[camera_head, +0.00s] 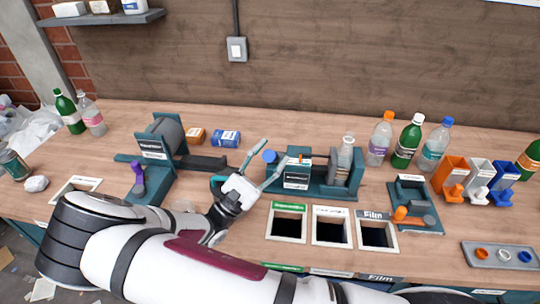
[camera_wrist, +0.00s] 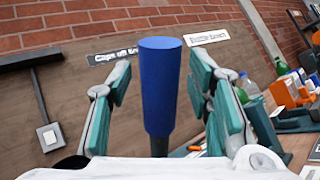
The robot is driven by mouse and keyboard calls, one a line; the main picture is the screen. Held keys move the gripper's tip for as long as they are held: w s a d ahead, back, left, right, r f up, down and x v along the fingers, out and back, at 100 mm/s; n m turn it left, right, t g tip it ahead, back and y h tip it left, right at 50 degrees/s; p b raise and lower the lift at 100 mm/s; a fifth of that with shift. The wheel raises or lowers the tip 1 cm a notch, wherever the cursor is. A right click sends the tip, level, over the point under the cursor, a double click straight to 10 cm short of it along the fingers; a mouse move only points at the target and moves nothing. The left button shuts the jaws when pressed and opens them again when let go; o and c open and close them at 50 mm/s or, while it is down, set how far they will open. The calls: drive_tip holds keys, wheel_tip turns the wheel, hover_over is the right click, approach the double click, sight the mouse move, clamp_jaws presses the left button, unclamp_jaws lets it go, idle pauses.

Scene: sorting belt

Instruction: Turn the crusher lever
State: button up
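The crusher (camera_head: 315,187) is a teal machine at the middle of the bench, with a dark label plate and a clear bottle (camera_head: 346,152) upright in it. Its lever ends in a blue grip (camera_head: 270,156), a blue cylinder (camera_wrist: 160,85) in the wrist view. My gripper (camera_head: 264,161) reaches it from the left. In the wrist view my gripper's fingers (camera_wrist: 160,80) stand open on both sides of the blue grip, with gaps showing at each side. The lever's lower part is mostly hidden behind my gripper's body.
A teal machine with a purple handle (camera_head: 137,168) stands at the left. Three sorting openings (camera_head: 331,210) lie in front of the crusher. Several bottles (camera_head: 408,142), a small fixture (camera_head: 413,205) and coloured holders (camera_head: 450,172) stand at the right. Small boxes (camera_head: 225,138) lie behind my gripper.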

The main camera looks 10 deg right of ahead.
drive_tip(key=v, duration=1.2)
